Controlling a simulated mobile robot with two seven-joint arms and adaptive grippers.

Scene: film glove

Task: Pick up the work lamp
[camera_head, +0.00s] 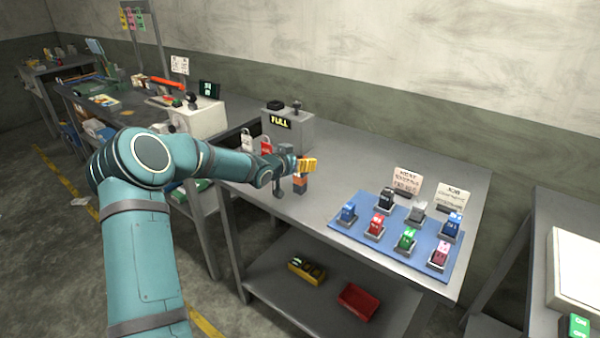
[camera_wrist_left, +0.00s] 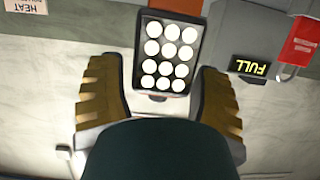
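The work lamp (camera_wrist_left: 167,55) shows in the left wrist view as a dark panel with rows of round white lights. In the head view a small orange and dark body, which appears to be the lamp (camera_head: 300,183), is at the left bench's front part, just below my left gripper (camera_head: 304,166). In the wrist view the yellow ribbed fingers of that gripper (camera_wrist_left: 163,75) stand apart, one on each side of the lamp, with narrow gaps between. The lamp's base is partly hidden, and I cannot tell whether it touches the bench top. My right gripper is not in view.
A blue mat (camera_head: 345,232) with several coloured blocks in holders lies to the right on the bench (camera_head: 380,165). A grey box with a FULL display (camera_head: 280,122) and padlocks stand behind the gripper. A red bin (camera_head: 358,300) sits on the shelf below.

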